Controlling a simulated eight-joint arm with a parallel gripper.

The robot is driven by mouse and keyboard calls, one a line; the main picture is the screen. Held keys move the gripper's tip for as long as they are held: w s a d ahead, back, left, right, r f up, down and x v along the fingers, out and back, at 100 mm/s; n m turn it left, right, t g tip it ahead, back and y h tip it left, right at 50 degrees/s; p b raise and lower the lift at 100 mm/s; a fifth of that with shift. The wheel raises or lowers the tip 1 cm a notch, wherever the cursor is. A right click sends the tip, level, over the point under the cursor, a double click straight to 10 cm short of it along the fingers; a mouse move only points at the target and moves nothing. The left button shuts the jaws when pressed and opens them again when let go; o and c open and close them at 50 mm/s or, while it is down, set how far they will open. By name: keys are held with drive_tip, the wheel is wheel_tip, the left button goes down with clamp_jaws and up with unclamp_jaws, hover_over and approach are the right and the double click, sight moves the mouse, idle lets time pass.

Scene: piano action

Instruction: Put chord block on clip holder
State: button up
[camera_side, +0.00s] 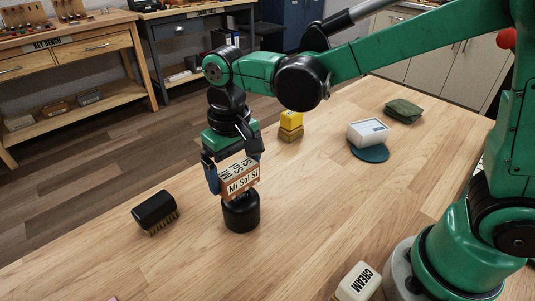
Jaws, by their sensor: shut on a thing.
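The chord block (241,184) is a pale block with orange-brown edges and the letters "Mi Sol Si" on its side. My gripper (232,172) points down and is shut on it, with a finger on either side. The clip holder appears to be the black round cylinder (241,214) standing on the table directly below the block in the picture. The block's lower edge overlaps the cylinder's top. I cannot tell whether they touch or a small gap is left.
A black brush (155,209) lies left of the cylinder. Behind stand a yellow block (291,119) on an olive piece, a white box (368,131) by a teal disc (369,153), and a green cloth (404,111). A "CREAM" container (358,282) is at the front. Table between is clear.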

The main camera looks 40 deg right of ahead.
drive_tip(key=shift+f, duration=0.85)
drive_tip(key=shift+f, duration=0.1)
drive_tip(key=o, duration=0.9)
drive_tip(key=shift+o, duration=0.2)
